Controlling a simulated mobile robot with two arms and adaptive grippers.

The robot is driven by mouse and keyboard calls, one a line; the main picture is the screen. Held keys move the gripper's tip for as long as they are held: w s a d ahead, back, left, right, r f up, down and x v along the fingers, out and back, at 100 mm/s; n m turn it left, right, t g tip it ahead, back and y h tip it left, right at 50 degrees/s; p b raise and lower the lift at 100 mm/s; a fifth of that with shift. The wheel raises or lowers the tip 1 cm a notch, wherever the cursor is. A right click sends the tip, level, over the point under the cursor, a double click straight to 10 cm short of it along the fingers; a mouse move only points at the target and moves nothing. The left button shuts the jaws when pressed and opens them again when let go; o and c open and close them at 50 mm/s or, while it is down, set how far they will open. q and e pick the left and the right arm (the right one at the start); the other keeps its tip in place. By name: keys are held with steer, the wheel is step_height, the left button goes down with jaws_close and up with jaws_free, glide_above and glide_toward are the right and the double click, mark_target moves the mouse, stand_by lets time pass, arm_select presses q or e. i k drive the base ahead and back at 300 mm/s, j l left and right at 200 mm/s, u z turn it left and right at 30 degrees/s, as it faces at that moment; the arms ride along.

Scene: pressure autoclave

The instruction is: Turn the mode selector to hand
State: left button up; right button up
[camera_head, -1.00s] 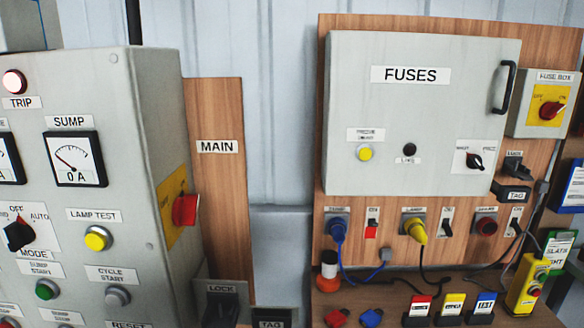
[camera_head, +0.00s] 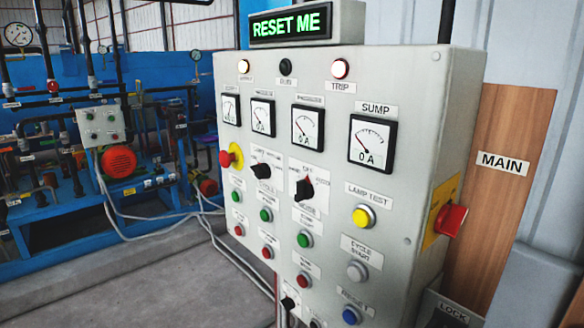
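The mode selector (camera_head: 305,189) is a black rotary knob on a white plate, on the front of the grey control panel (camera_head: 395,75). OFF is marked above it and AUTO to its right; the left marking is too small to read. Its red-marked end points up, about toward OFF. Neither of my grippers is in view, and nothing covers the selector.
A sign reading RESET ME (camera_head: 290,26) tops the panel. A second black selector (camera_head: 262,171) and a red emergency button (camera_head: 228,158) are left of the mode selector. A yellow lamp test button (camera_head: 363,216) is right. A red switch (camera_head: 451,219) juts from the right side.

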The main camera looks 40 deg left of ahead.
mark_target(304, 189)
steer(key=u, duration=1)
